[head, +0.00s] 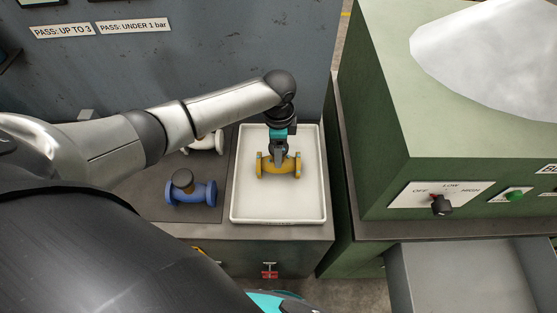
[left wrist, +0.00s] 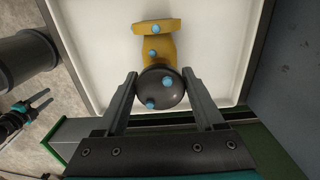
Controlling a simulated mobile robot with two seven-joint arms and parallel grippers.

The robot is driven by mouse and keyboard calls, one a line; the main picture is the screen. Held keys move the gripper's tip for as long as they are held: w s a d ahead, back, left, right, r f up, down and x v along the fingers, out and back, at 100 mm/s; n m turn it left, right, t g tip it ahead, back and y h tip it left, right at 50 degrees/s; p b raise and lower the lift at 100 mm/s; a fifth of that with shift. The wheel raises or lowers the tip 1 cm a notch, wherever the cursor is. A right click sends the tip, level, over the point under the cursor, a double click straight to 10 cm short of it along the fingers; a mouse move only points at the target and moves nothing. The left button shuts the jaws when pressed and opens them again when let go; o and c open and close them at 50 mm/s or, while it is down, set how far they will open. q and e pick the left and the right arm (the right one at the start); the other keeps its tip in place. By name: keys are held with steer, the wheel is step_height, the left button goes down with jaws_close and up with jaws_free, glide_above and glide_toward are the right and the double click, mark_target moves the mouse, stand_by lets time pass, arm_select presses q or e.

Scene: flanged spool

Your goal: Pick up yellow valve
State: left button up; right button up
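The yellow valve (head: 279,166) sits in a white tray (head: 235,205), its flanges to left and right in the head view. In the left wrist view the yellow valve (left wrist: 153,48) shows a dark round cap (left wrist: 160,92) and light-blue dots. My left gripper (head: 278,160) is over its middle. In the left wrist view the left gripper's fingers (left wrist: 159,75) stand on both sides of the cap, very close to it; I cannot tell whether they press on it. My right gripper (left wrist: 48,97) shows small at the left of the left wrist view, fingers apart and empty.
A blue valve (head: 190,192) and a white valve (head: 206,142) stand left of the tray on the dark bench. A grey cabinet wall (head: 200,60) rises behind. A green machine (head: 390,130) with a knob (head: 440,204) stands to the right, an open grey bin (head: 470,275) below.

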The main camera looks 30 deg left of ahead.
arm_select(q)
jaws_close()
stand_by(0.3)
steer(key=shift+w+r, duration=0.1)
steer(key=shift+w, duration=0.05)
stand_by(0.3)
